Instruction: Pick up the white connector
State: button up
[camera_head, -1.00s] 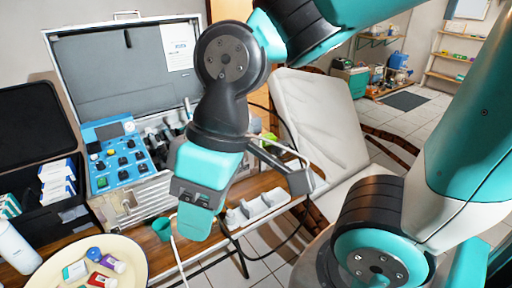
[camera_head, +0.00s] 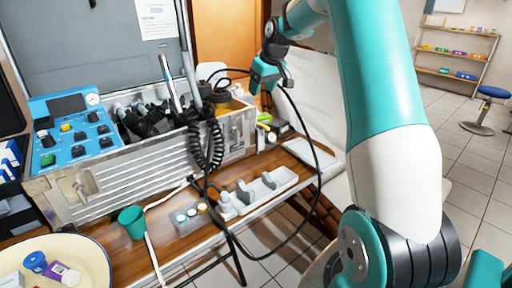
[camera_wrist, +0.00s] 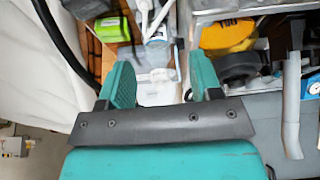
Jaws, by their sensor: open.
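I cannot single out the white connector with certainty. A pale, whitish piece (camera_wrist: 156,88) shows between my fingers in the wrist view; its shape is partly hidden by the gripper body. My gripper (camera_wrist: 160,78) is open, with its two teal fingers apart and nothing clearly held. In the head view my gripper (camera_head: 268,76) hangs above the right end of the open metal case (camera_head: 150,165), small and far back. A pale tray (camera_head: 262,190) with white and grey pieces lies on the wooden table in front of the case.
A green box (camera_wrist: 110,28) and a yellow item (camera_wrist: 228,36) lie near the fingers in the wrist view. A black cable (camera_head: 318,150) loops below the gripper.

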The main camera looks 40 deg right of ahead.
notch_tip(320, 180, down, 2)
jog(key=d+f, duration=0.1)
jog(key=d, duration=0.2)
send_near(256, 122)
jog(key=x, duration=0.4)
jog(key=shift+w+f+b, duration=0.1)
jog(key=shift+f+b, duration=0.25)
jog(key=shift+b, duration=0.05)
jog(key=shift+x, duration=3.55)
jog(key=shift+d, duration=0.1)
jog(key=c, duration=1)
jog(key=shift+w+r+p, duration=0.1)
jog(key=shift+r+p, duration=0.2)
jog(key=shift+r, duration=4.8)
